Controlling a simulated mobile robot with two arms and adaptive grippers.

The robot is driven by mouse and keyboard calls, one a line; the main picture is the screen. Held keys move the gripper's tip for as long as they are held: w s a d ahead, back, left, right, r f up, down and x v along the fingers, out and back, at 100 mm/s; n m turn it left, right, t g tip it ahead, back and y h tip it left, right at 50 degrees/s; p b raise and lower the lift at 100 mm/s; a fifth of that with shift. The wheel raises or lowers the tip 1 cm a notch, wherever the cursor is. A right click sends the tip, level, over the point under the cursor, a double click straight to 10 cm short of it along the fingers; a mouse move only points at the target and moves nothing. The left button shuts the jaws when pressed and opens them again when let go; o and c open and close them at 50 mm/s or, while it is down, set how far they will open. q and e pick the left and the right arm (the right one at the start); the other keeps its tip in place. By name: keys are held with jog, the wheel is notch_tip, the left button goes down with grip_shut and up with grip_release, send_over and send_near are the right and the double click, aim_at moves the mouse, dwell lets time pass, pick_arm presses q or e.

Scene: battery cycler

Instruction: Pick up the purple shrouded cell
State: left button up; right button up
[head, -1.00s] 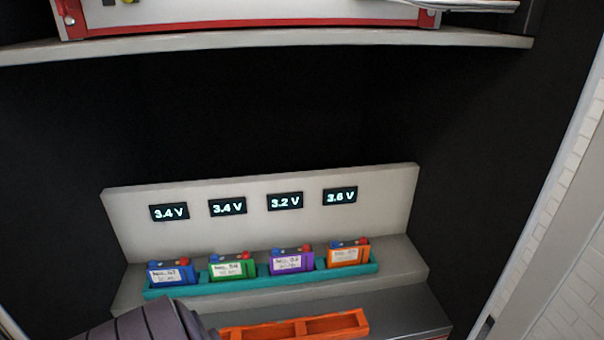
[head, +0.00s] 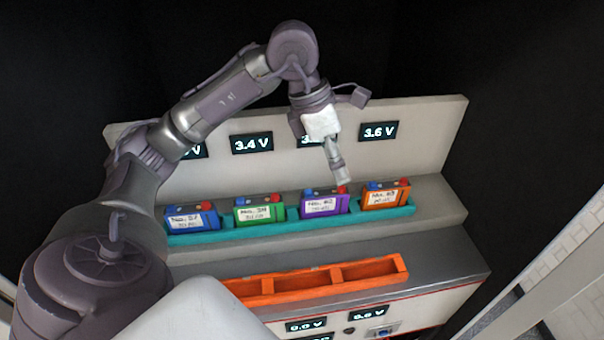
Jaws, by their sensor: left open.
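The purple cell (head: 322,204) stands upright in the teal rack, third from the left, with a white label on its front and blue and red caps on top. My left arm comes in from the left and arches over the rack. My left gripper (head: 339,179) points down just above the purple cell's right top side, close to its red cap. It is open and holds nothing; whether a finger touches the cell cannot be told. My right gripper is not in view.
Blue (head: 192,217), green (head: 259,208) and orange (head: 385,196) cells stand in the same teal rack (head: 285,226). A grey panel with voltage displays (head: 378,131) rises behind. An empty orange tray (head: 369,273) lies in front.

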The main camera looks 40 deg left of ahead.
pick_arm(q)
jog(key=y, duration=0.2)
send_near(325, 193)
jog(key=p+x, duration=0.1)
jog(key=x, duration=0.5)
jog(key=shift+d+f, duration=0.1)
jog(key=shift+f, duration=0.1)
jog(key=shift+w+f, duration=0.1)
jog(key=shift+f, duration=0.45)
jog(key=shift+d+f+p, duration=0.15)
jog(key=shift+f+p, duration=0.15)
jog(key=shift+p, duration=0.1)
jog(key=p+x, duration=0.1)
jog(key=x, duration=0.2)
jog(key=shift+w+f, duration=0.25)
jog(key=shift+f, duration=0.1)
jog(key=shift+w+f, duration=0.1)
jog(key=shift+f, duration=0.3)
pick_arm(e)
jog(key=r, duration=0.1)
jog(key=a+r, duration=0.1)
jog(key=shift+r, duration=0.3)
pick_arm(q)
jog(key=shift+c, duration=0.2)
